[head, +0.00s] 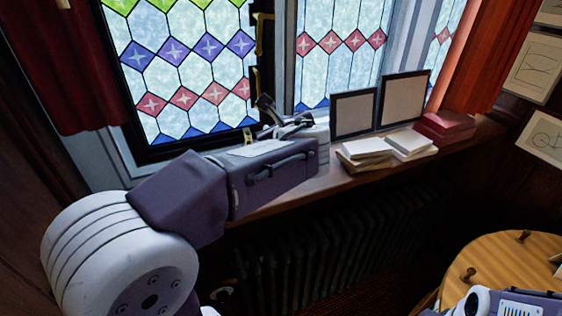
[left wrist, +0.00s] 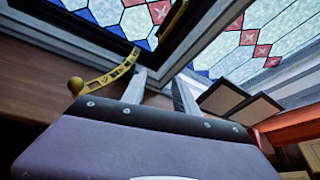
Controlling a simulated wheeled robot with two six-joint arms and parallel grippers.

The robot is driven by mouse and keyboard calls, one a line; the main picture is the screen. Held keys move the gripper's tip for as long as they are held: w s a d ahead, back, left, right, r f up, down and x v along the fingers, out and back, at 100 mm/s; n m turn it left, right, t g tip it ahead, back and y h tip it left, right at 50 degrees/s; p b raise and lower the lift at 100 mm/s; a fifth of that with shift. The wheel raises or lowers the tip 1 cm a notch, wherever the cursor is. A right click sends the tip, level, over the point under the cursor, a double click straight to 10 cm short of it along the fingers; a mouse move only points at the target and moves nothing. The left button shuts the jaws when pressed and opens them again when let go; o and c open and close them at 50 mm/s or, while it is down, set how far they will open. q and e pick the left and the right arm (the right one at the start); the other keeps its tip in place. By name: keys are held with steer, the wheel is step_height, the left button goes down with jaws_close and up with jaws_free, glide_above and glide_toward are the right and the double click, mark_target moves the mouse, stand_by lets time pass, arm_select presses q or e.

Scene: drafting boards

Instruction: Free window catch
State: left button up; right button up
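The leaded window (head: 185,65) has a dark frame with a brass handle (head: 262,35) on its right upright. The handle also shows in the left wrist view (left wrist: 172,20). A brass stay bar (left wrist: 108,77) with holes and a ball end runs from the frame's lower edge over the sill, left of my fingers. Only a small brass piece (head: 248,136) shows beside my arm in the head view. My left gripper (head: 284,117) is over the sill near the frame's lower right corner. Its two fingers (left wrist: 160,84) are apart with nothing between them. My right gripper is out of view.
Two framed panels (head: 354,114) lean on the right window behind book stacks (head: 367,150) and red books (head: 445,126) on the sill. A radiator (head: 320,235) is below. A wooden table (head: 498,257) with pegs stands lower right. Red curtains (head: 490,55) flank the windows.

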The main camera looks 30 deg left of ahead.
arm_select(q)
step_height(320, 180, down, 6)
steer(key=s+d+n+g+h, duration=0.1)
steer(key=s+n, duration=0.1)
steer(key=shift+d, duration=0.25)
